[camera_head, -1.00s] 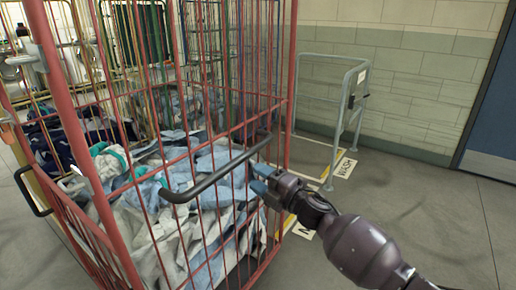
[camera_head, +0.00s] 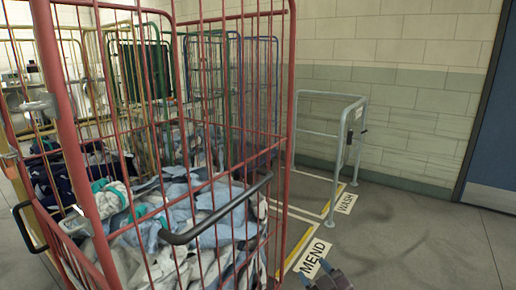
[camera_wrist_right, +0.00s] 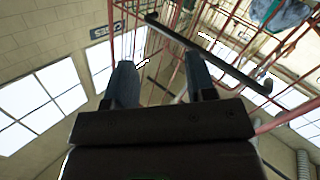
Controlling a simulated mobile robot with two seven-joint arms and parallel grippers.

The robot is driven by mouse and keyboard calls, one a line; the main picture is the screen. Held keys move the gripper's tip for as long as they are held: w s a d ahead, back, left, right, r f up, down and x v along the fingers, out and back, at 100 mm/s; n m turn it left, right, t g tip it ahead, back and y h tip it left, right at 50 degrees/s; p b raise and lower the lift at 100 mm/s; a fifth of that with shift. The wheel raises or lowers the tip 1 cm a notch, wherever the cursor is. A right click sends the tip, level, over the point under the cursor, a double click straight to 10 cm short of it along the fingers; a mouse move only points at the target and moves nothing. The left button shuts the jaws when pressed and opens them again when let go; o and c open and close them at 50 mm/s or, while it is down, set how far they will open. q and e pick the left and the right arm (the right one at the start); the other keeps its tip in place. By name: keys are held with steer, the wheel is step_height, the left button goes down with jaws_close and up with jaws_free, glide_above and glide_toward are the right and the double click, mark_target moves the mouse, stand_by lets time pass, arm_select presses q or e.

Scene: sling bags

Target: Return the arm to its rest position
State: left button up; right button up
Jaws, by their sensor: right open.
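My right gripper (camera_head: 322,275) shows only at the bottom edge of the head view, low and to the right of the red cage trolley (camera_head: 292,120). In the right wrist view its two fingers (camera_wrist_right: 162,88) stand apart with nothing between them. The black push handle (camera_head: 220,212) of the trolley is apart from the gripper in the head view. It also crosses beyond the fingers in the right wrist view (camera_wrist_right: 215,58). The rest of my right arm is out of the head view. My left gripper is in neither view.
The red trolley holds crumpled blue, white and teal cloth (camera_head: 195,215). More cages stand behind it. Floor signs read MEND (camera_head: 313,258) and WASH (camera_head: 346,203). A grey metal rail (camera_head: 333,150) stands by the wall. The floor at right is clear, with a blue door (camera_head: 495,130) beyond.

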steer(key=s+d+f+m+g+h, duration=0.2)
steer(key=s+d+f, duration=0.2)
steer(key=s, duration=0.6)
steer(key=s+d+f+m+g+h, duration=0.1)
steer(key=s+d+f, duration=0.4)
steer(key=s, duration=0.5)
steer(key=s+d+f+m+g+h+p, duration=0.1)
steer(key=s+d+f+m, duration=0.3)
steer(key=s+f, duration=0.4)
steer(key=shift+s+d+f+g+h, duration=0.4)
steer(key=shift+s+g+h, duration=0.4)
steer(key=shift+s+h, duration=0.15)
